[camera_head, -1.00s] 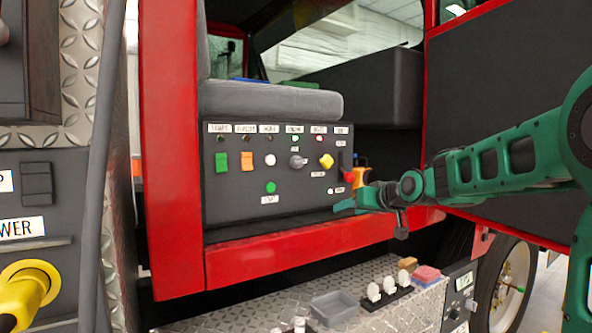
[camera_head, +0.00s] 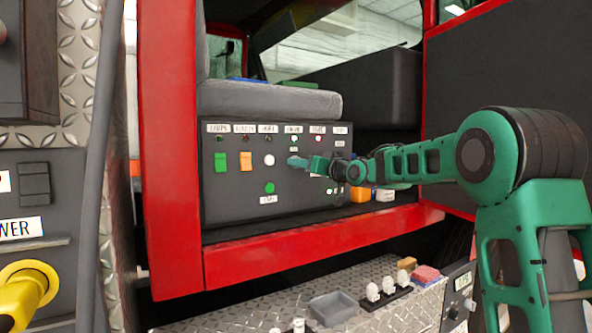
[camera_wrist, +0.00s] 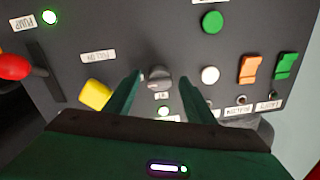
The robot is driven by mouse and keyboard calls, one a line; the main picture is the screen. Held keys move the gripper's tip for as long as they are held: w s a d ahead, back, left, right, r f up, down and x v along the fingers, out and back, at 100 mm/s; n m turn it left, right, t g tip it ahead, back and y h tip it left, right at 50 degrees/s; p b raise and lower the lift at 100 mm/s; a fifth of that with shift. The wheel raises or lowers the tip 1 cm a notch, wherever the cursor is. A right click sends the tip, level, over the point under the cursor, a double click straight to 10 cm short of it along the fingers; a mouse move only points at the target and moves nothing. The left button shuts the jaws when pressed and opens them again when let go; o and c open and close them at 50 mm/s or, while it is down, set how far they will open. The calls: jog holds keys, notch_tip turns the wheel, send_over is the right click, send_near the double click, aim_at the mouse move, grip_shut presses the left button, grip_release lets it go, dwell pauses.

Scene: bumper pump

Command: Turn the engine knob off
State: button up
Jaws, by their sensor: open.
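The dark panel (camera_head: 225,190) on the cab floor carries a row of labelled controls. The engine knob, a grey rotary knob (camera_wrist: 158,77), shows in the wrist view, which sees the panel upside down. My gripper (camera_head: 294,162) is at the panel in the head view and hides the knob there. In the wrist view its two green fingers stand open, one on each side of the knob, with small gaps apparent. Whether they touch it, I cannot tell. A green light (camera_wrist: 163,111) is lit beside the knob.
A yellow knob (camera_wrist: 95,95) and a red-tipped lever (camera_wrist: 14,66) lie on one side of my fingers. A white button (camera_wrist: 210,75), an orange switch (camera_wrist: 249,69) and green switch (camera_wrist: 285,65) lie on the other. A red door sill (camera_head: 300,251) runs below the panel.

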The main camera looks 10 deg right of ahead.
jog(key=shift+x, duration=0.8)
jog(key=shift+c, duration=0.4)
